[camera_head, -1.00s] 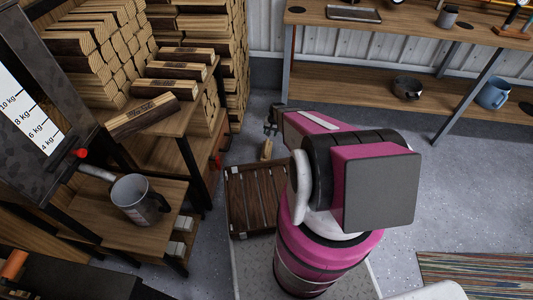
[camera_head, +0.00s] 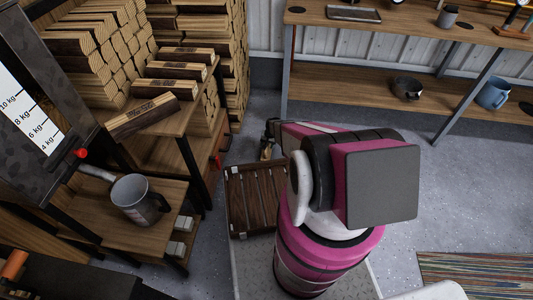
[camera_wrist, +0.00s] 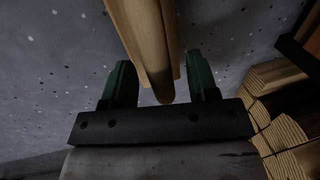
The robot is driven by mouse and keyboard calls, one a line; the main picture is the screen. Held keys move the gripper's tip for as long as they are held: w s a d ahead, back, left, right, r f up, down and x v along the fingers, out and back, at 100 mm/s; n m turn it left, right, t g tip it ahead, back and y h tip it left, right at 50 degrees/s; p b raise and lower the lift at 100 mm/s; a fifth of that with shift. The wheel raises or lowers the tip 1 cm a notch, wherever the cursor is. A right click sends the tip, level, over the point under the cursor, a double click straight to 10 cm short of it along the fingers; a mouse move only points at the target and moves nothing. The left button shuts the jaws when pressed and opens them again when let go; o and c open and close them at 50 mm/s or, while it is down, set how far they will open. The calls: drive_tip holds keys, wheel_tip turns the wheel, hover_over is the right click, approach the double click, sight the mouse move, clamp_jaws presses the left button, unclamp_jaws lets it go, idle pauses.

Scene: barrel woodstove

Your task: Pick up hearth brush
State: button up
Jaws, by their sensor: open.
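A light wooden piece, which looks like the hearth brush (camera_wrist: 148,40), runs from the top edge of the wrist view down between my two green fingers. Its rounded end lies near the gripper's base. My gripper (camera_wrist: 160,82) is open around it, with a gap visible beside the right finger; contact on the left is unclear. In the head view my gripper (camera_head: 268,131) is small, at the far end of my arm. A bit of the brush (camera_head: 266,153) shows just below it, beyond the slatted wooden platform; the bristles cannot be made out.
The low slatted platform (camera_head: 256,203) lies on the floor left of my arm. A wooden rack (camera_head: 184,118) with split logs stands to its left. A metal mug (camera_head: 139,200) sits on a lower shelf. A workbench (camera_head: 420,30) stands at the back right.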

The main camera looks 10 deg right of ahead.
drive_tip(key=shift+w+f, duration=0.1)
drive_tip(key=shift+f, duration=0.4)
clamp_jaws()
drive_tip(key=shift+r, duration=0.2)
wheel_tip(320, 180, up, 4)
drive_tip(key=shift+f, duration=0.15)
drive_tip(key=s+a+r, duration=0.6)
drive_tip(key=a+r, duration=0.1)
drive_tip(key=a, duration=0.3)
drive_tip(key=c, duration=0.9)
unclamp_jaws()
